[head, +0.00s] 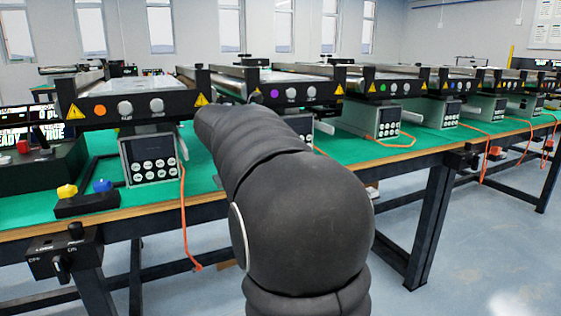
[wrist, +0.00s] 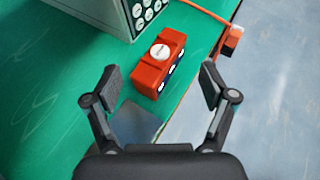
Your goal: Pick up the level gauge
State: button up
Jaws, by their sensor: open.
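The level gauge (wrist: 159,65) looks to be the orange-red block with a white round cap on top and small pale windows along its right side. It lies on the green tabletop close to the table's edge in the wrist view. My gripper (wrist: 159,86) is open and empty, with its two fingers apart on either side of the block's near end in the picture. I see no contact between fingers and block. In the head view my dark arm hides the gauge and the gripper.
A grey control box with round buttons (wrist: 118,14) stands just behind the gauge. An orange cable (wrist: 205,12) and a red plug (wrist: 231,40) are at the table edge. A grey flat patch (wrist: 134,124) lies nearer. Conveyors (head: 130,92) line the green table (head: 205,180).

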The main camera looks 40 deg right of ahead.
jog(key=x, duration=0.5)
jog(key=shift+w+a+f, duration=0.15)
jog(key=c, duration=1.6)
